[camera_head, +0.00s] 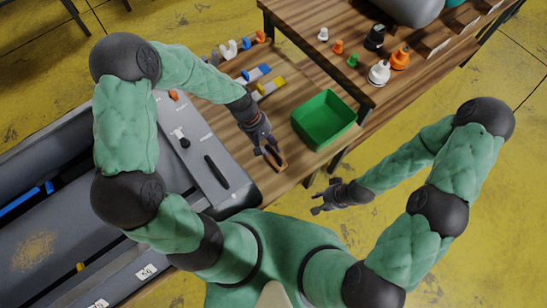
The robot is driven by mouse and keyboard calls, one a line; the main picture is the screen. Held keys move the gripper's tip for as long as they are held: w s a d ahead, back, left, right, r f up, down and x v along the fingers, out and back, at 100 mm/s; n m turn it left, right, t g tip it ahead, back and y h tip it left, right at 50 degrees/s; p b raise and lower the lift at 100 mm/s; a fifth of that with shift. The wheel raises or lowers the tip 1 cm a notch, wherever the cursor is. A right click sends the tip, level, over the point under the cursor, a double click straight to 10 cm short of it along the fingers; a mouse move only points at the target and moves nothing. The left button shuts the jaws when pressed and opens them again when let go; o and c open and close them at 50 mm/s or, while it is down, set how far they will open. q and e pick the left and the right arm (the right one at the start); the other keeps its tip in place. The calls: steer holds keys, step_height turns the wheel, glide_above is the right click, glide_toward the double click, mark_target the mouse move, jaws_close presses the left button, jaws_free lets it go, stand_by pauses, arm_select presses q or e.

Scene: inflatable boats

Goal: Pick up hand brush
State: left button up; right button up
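My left gripper (267,153) is low over the wooden table, left of the green bin. A small orange-brown item (279,163), perhaps a wooden hand brush, is at its fingertips; I cannot tell whether the fingers are closed on it. A blue-and-grey item (257,73) and a yellow-and-grey item (271,87) lie further back on the table; they are too small to tell if either is a brush. My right gripper (316,203) is open and empty, beyond the table's right edge above the yellow floor.
The green bin (324,119) stands empty on the wooden table (290,92). A second wooden table (310,62) at the back holds white, orange, green and black valve parts. A grey inflatable boat (205,165) lies at left, close to my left arm. Yellow floor (420,130) is clear at right.

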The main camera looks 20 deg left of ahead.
mark_target(275, 153)
arm_select(q)
steer(key=b+x, duration=0.2)
steer(key=x, duration=0.2)
steer(key=shift+d+f+b, duration=0.3)
steer(key=shift+f, duration=0.05)
steer(key=shift+r, duration=0.1)
jaws_close()
steer(key=shift+r, duration=0.1)
steer(key=shift+r+p, duration=0.5)
steer(key=shift+p, duration=0.05)
step_height(275, 153, up, 2)
steer(key=shift+r+p, duration=0.1)
steer(key=shift+p, duration=0.7)
steer(key=w+a+r+p, duration=0.1)
steer(key=a+r+p, duration=0.1)
steer(key=a+r, duration=0.2)
steer(key=w+a+r+p, duration=0.1)
steer(key=a+r+p, duration=0.2)
steer(key=a, duration=0.7)
step_height(275, 153, up, 3)
steer(key=shift+f+p, duration=0.2)
steer(key=shift+p, duration=0.1)
